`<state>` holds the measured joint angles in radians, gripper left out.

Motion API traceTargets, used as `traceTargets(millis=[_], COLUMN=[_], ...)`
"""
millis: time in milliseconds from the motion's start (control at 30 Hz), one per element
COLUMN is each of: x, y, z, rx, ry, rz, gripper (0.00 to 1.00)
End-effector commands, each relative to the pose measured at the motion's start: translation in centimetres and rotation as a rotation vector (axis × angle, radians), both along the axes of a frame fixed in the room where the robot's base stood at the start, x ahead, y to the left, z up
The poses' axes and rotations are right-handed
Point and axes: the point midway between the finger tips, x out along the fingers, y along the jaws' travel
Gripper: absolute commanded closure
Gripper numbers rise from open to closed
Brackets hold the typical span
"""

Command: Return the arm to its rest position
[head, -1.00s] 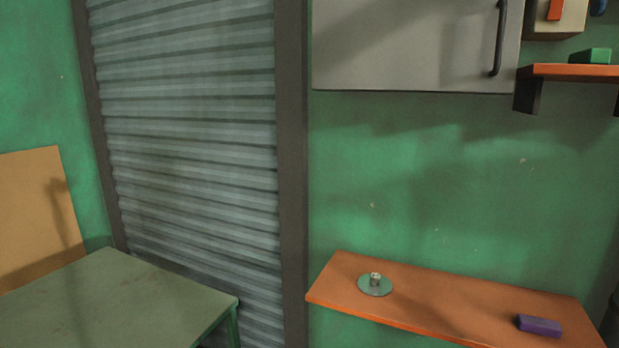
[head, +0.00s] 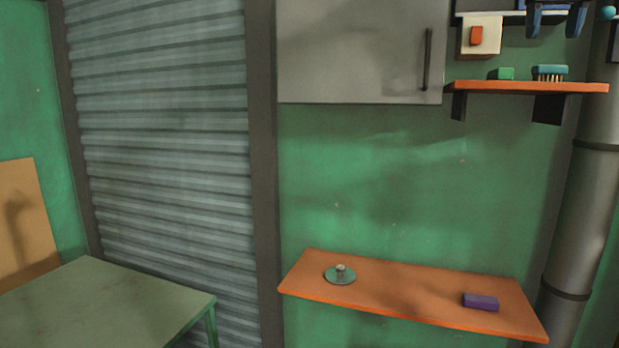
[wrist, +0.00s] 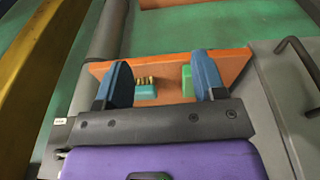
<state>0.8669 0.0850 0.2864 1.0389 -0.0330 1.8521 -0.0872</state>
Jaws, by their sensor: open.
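My gripper (head: 553,33) shows at the top right of the head view, its two blue fingers pointing down above the upper orange shelf. In the wrist view my gripper (wrist: 160,62) is open, with a wide gap between the fingers and nothing held. Beyond the gap, the upper orange shelf (wrist: 172,68) carries a teal brush (wrist: 146,91) and a green block (wrist: 187,82). The rest of my arm is out of the head view.
The upper shelf (head: 500,87) is beside a grey cabinet (head: 350,50). A white box with an orange piece (head: 477,36) is above the shelf. A grey pipe (head: 585,200) stands right. A lower shelf (head: 400,290) holds a green disc (head: 340,279) and purple block (head: 481,301). A green table (head: 100,300) is left.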

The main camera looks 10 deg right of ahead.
Motion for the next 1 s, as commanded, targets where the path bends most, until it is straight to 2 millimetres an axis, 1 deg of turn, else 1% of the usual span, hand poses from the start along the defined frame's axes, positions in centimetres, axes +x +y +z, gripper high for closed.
traceTargets(millis=[33,167,267,367,467,500,567,600,667,700,767,867,900,967,1000], x=[0.1,0.4,0.5,0.3,-0.4,-0.8,-1.6,-2.2,-3.3,-4.1,-5.4,-7.7,-8.7,-10.2,-11.3], y=[0.9,3.1,5.1,7.6,10.7,12.1,14.1,15.3,17.0,18.1,19.6,21.8,22.5,23.6,24.2], z=[-0.2,-1.2,-2.1,-3.3,-5.2,-6.2,-7.8,-9.0,-10.7,-12.0,-14.0,-17.5,-19.0,-21.3,-22.9], rx=[-0.005,-0.020,-0.034,-0.050,-0.069,-0.076,-0.085,-0.092,-0.099,-0.102,-0.105,-0.107,-0.105,-0.102,-0.098], ry=[0.000,-0.005,-0.012,-0.021,-0.038,-0.046,-0.061,-0.072,-0.090,-0.101,-0.120,-0.155,-0.168,-0.190,-0.204], rz=[0.013,0.039,0.065,0.097,0.138,0.157,0.187,0.207,0.234,0.254,0.282,0.328,0.347,0.375,0.393], gripper=[0.36,0.36,0.36,0.36,0.36,0.36,0.36,0.36,0.36,0.36,0.36,0.36,0.36,0.36,0.36])
